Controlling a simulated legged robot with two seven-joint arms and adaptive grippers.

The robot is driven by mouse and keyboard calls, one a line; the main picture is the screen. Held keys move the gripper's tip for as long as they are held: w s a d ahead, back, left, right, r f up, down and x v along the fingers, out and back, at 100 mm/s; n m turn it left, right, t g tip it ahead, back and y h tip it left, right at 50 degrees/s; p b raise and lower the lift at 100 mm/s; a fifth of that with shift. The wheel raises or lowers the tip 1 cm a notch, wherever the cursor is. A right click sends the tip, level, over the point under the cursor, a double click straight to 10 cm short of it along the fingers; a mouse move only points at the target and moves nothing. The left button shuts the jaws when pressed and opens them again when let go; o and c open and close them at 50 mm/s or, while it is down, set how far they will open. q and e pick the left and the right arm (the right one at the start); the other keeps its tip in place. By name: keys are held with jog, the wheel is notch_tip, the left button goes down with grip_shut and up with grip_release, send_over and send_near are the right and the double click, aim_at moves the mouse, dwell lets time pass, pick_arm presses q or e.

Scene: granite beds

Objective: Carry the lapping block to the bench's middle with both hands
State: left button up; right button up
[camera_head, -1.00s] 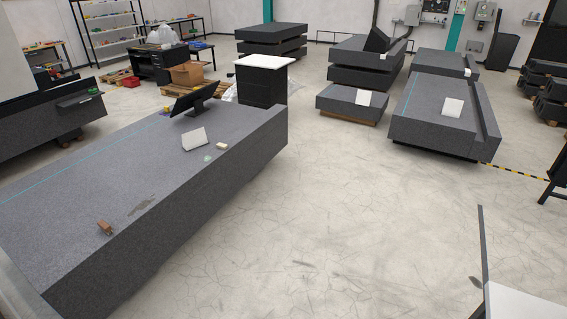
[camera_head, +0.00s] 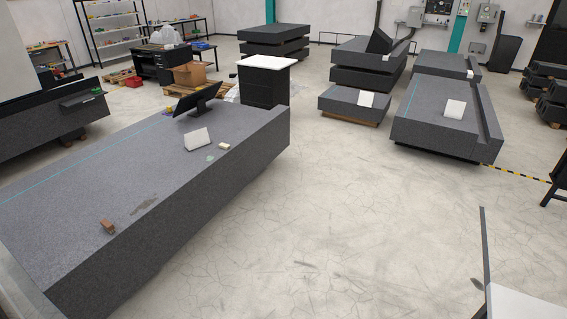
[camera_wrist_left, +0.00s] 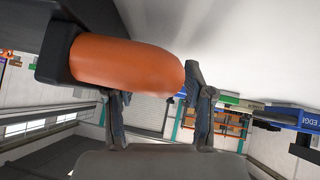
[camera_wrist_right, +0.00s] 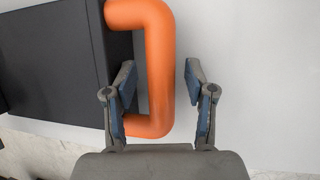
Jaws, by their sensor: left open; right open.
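In the right wrist view a dark body (camera_wrist_right: 50,60) carries a bent orange handle (camera_wrist_right: 160,50); it may be the lapping block. My right gripper (camera_wrist_right: 158,80) is open, with the handle's upright bar between its fingers and gaps visible. In the left wrist view a thick orange handle (camera_wrist_left: 125,65) joins a dark body (camera_wrist_left: 55,55). My left gripper (camera_wrist_left: 150,92) is open at this handle, which hides one fingertip. The other fingertip is beside the handle's rounded end. Neither gripper shows in the head view, nor does any orange handle.
A long granite bed (camera_head: 80,190) fills the head view's left, bearing a brown block (camera_head: 107,226), a white card (camera_head: 197,139) and a monitor (camera_head: 197,98). A white surface (camera_head: 520,302) shows at bottom right; I cannot tell whether it is the bench. The middle floor (camera_head: 350,220) is clear.

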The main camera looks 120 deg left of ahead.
pick_arm(q)
jog(key=shift+a, duration=0.15)
dwell(0.8)
jog(key=shift+v, duration=3.75)
jog(key=shift+a, duration=0.1)
pick_arm(e)
jog(key=shift+d, duration=0.25)
jog(key=shift+r, duration=0.1)
jog(key=v, duration=0.7)
pick_arm(q)
jog(key=shift+r, duration=0.1)
pick_arm(e)
jog(key=shift+s+r, duration=0.1)
pick_arm(q)
jog(key=v, duration=1.1)
jog(key=shift+s+r, duration=0.2)
jog(key=shift+s, duration=0.15)
